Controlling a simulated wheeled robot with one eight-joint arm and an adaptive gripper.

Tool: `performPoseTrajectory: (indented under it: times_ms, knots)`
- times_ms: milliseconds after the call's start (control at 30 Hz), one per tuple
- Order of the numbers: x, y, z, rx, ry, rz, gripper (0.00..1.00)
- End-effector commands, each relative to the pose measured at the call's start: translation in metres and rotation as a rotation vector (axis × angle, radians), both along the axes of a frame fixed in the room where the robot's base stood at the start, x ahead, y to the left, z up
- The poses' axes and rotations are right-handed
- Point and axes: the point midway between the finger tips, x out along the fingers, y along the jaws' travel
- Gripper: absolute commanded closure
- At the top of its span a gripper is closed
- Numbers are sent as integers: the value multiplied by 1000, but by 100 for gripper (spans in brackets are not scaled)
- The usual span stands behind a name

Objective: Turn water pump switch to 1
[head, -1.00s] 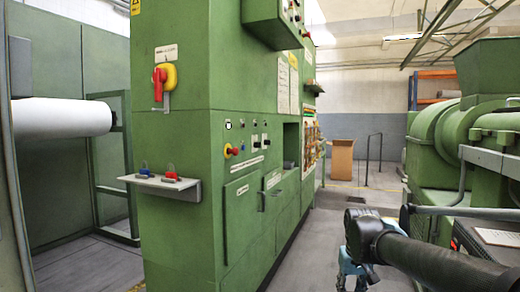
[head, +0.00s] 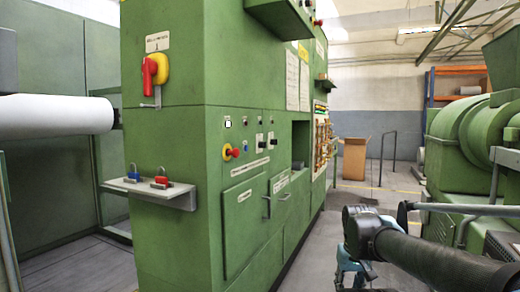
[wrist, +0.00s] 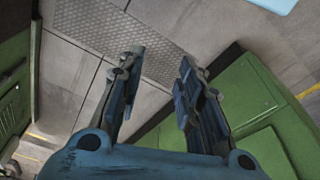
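A green control cabinet (head: 164,225) stands at left centre in the head view. A red handle on a yellow rotary switch (head: 155,70) sits high on its near face, the handle hanging upright. On the side face are a red and yellow knob (head: 230,152) and several small dark switches (head: 260,143). Their labels are too small to read, so I cannot tell which one is the water pump switch. My gripper (wrist: 158,65) is open and empty in the wrist view, above the floor. In the head view it is low, right of the cabinet and apart from it, mostly hidden by my arm.
A grey shelf (head: 152,194) with a blue padlock and a red padlock juts from the cabinet. A white roll (head: 55,116) is at the left. A green machine (head: 458,135) stands at the right. A cardboard box (head: 354,158) is far back. Floor is clear along the cabinet.

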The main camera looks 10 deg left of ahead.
Motion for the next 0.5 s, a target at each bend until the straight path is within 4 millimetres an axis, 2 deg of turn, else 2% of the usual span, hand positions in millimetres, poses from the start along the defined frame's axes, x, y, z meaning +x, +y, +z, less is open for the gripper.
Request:
performPoseTrajectory:
  times_ms: [233, 300, 367, 500]
  knots:
    - [0, 0, 0, 0, 0, 0, 67]
    - [-2, 0, 2, 1, -3, 1, 53]
    - [-6, 2, 7, 9, -12, 7, 53]
    - [9, 16, 23, 66, -14, 54, 53]
